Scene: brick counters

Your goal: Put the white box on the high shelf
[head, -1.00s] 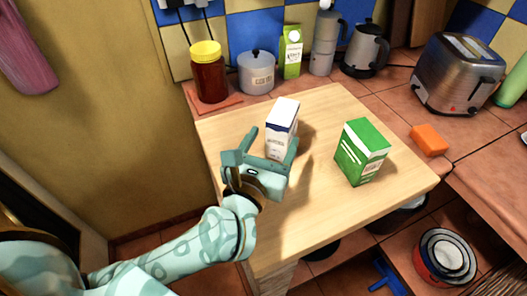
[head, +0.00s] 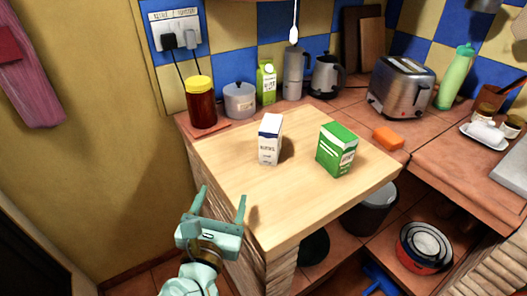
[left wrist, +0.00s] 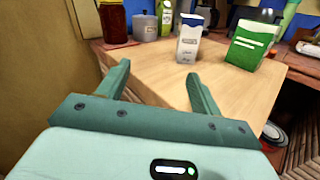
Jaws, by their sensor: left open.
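The white box (head: 270,139), with blue on its top, stands upright on the light wooden board (head: 240,190). In the left wrist view the white box (left wrist: 190,38) stands beyond my fingers. My left gripper (head: 221,207) is open and empty, off the near left edge of the board and apart from the box. Its two fingers also show in the left wrist view (left wrist: 160,88). My right gripper is in neither view. No high shelf can be made out in these frames.
A green box (head: 336,150) stands on the board right of the white box. A brown jar with a yellow lid (head: 201,103), a grey pot (head: 239,101) and a green carton (head: 265,82) stand behind. A toaster (head: 401,86) and an orange sponge (head: 388,138) are at right.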

